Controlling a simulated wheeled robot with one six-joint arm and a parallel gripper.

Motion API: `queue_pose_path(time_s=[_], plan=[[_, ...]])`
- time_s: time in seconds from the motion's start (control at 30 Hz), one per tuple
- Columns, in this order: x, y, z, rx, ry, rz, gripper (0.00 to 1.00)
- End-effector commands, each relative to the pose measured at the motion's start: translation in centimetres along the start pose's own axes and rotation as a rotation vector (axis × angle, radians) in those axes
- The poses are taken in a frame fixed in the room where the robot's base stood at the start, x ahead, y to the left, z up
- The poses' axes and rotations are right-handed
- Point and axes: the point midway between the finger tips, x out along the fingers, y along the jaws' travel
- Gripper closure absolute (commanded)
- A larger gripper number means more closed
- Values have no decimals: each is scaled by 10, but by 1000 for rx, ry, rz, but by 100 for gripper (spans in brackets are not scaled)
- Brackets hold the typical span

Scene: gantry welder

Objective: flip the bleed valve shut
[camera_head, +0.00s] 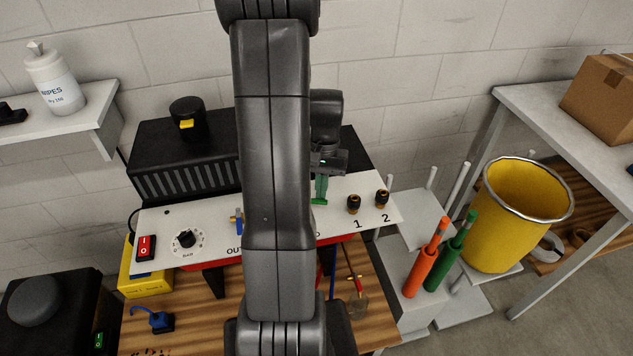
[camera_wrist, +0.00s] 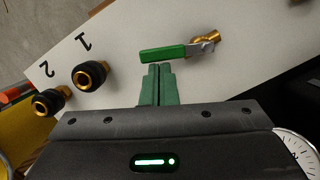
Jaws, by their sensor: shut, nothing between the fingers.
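The bleed valve shows in the wrist view as a brass body (camera_wrist: 205,40) with a green lever (camera_wrist: 164,53) on a metal arm. The lever lies nearly level in that picture, pointing left from the body. In the head view only the green lever (camera_head: 319,202) shows, with the brass body hidden behind my arm. My gripper (camera_wrist: 159,68) is shut and empty, with its green fingertips right beside the lever's near edge. I cannot tell whether they touch it. The gripper (camera_head: 321,189) also shows in the head view, just above the lever.
The white panel (camera_head: 345,193) carries two black-and-brass fittings marked 1 (camera_head: 353,204) and 2 (camera_head: 382,199), right of the lever. A blue-handled valve (camera_head: 237,220), a dial (camera_head: 186,239) and a red switch (camera_head: 146,247) sit further left. A gauge (camera_wrist: 299,148) edges into the wrist view.

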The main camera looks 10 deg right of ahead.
Motion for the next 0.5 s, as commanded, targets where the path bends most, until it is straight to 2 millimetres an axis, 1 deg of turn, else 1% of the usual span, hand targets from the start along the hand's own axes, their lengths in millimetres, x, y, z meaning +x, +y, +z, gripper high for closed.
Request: queue_pose_path(time_s=[0.2,0.5], plan=[[2,5,11,201,1,-50,100],[6,8,27,476,0,-119,100]])
